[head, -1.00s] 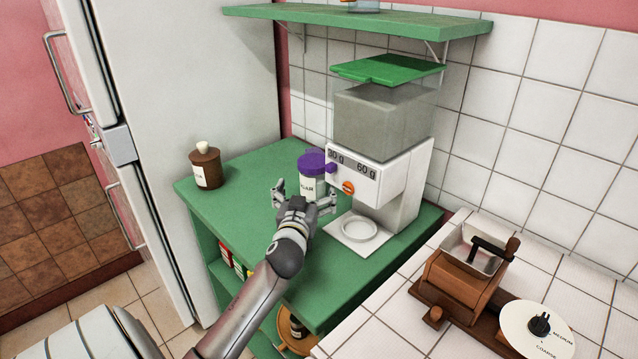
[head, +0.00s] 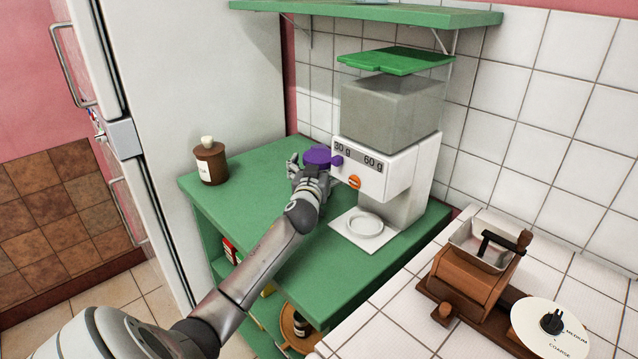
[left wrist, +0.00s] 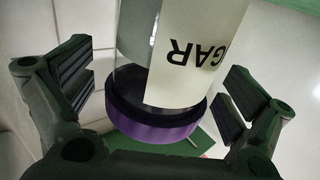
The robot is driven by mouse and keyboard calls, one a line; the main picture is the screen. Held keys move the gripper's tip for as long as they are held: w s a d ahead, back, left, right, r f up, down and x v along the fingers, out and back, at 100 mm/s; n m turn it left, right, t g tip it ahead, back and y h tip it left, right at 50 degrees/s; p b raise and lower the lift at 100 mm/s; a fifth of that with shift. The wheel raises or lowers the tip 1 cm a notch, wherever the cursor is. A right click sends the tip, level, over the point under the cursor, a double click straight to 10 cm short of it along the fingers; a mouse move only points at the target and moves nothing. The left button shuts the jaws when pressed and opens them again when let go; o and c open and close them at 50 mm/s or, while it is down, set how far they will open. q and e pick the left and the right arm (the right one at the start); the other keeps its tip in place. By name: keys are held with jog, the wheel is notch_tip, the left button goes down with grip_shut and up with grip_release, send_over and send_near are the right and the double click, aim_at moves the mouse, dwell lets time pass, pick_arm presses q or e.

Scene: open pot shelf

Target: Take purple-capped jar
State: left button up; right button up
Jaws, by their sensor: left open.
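The purple-capped jar (head: 318,156) stands on the green shelf top, just left of the white dispenser. In the head view my left gripper (head: 309,172) is in front of it and hides most of its body; mainly the purple cap shows. In the left wrist view the jar (left wrist: 160,75) appears upside down, clear glass with a white label ending in "GAR". It is between the two dark finger pads, with a gap on each side. The gripper is open around the jar. My right gripper is not in view.
The white dispenser (head: 372,170) with a green lid stands close to the jar's right. A brown jar (head: 211,164) stands at the shelf's left. A green upper shelf (head: 390,14) hangs above. A wooden grinder (head: 470,278) is on the tiled counter. The green top's front is clear.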

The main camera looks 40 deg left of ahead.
pick_arm(q)
jog(key=c, duration=1.7)
jog(key=shift+r, duration=0.1)
jog(key=shift+c, duration=0.7)
